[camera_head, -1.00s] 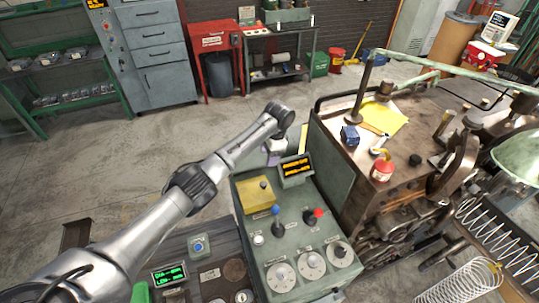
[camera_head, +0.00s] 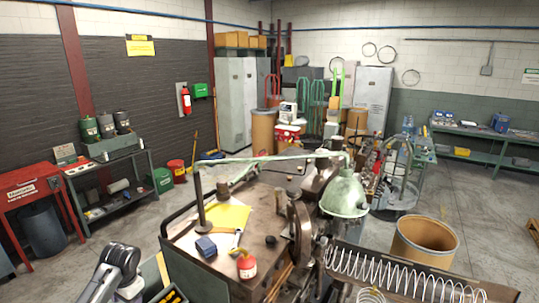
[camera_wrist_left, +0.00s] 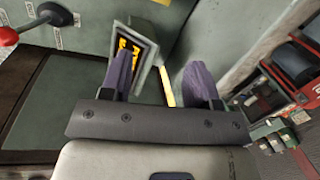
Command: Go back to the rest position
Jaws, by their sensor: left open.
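My left gripper (camera_wrist_left: 158,78) is open in the left wrist view, with its two dark purple fingers apart and nothing between them. Just beyond the fingers is a small display box (camera_wrist_left: 132,48) with yellow lettering on the control console. I cannot tell whether the left finger touches it. In the head view my left arm shows only at the bottom left, and its fingers cannot be made out there. My right gripper is in neither view.
A red-knobbed lever (camera_wrist_left: 8,37) stands at the wrist view's upper left. Open floor lies right of the bin (camera_head: 425,245).

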